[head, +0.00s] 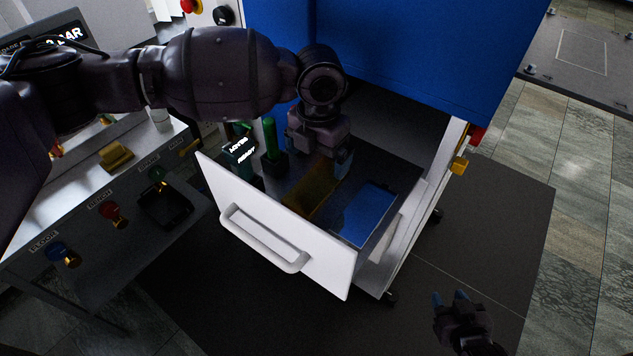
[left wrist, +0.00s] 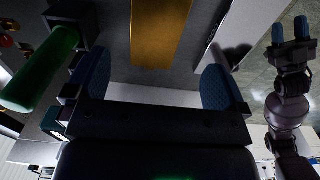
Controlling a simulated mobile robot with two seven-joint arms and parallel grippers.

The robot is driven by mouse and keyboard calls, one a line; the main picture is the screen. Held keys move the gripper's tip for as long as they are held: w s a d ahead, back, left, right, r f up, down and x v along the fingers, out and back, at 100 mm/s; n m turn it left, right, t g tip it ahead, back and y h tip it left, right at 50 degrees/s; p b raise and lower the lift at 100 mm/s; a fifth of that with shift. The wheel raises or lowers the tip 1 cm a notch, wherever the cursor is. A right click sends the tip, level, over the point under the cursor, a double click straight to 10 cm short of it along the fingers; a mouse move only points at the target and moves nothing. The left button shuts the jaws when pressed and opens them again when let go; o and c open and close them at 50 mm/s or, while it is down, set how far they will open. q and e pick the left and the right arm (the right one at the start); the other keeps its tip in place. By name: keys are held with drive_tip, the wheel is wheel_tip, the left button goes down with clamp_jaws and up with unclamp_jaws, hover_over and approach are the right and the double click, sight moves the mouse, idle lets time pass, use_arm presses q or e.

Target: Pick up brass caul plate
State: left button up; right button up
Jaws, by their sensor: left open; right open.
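The brass caul plate (head: 311,200) is a flat golden-brown plate lying in the open white-fronted drawer (head: 280,226). It also shows in the left wrist view (left wrist: 160,35), at top centre. My left gripper (head: 320,163) is over the drawer, at the plate's far end, and partly hides it. Its blue-padded fingers (left wrist: 157,84) are spread with nothing between them, and the plate lies beyond them in the wrist view. My right gripper (head: 450,298) is open and empty, low at the right, away from the drawer; it also shows in the left wrist view (left wrist: 291,31).
A blue plate (head: 367,214) lies right of the brass plate in the drawer. A green cylinder (head: 270,138) stands left of my left gripper. A control bench (head: 85,215) with coloured knobs is at left. A blue cabinet (head: 400,50) rises behind the drawer. Floor at right is clear.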

sight(317, 184)
use_arm(q)
drive_tip(key=shift+w+a+f, duration=0.1)
drive_tip(key=shift+f, duration=1.9)
drive_tip(key=shift+w+f, duration=0.1)
drive_tip(key=shift+f, duration=1.9)
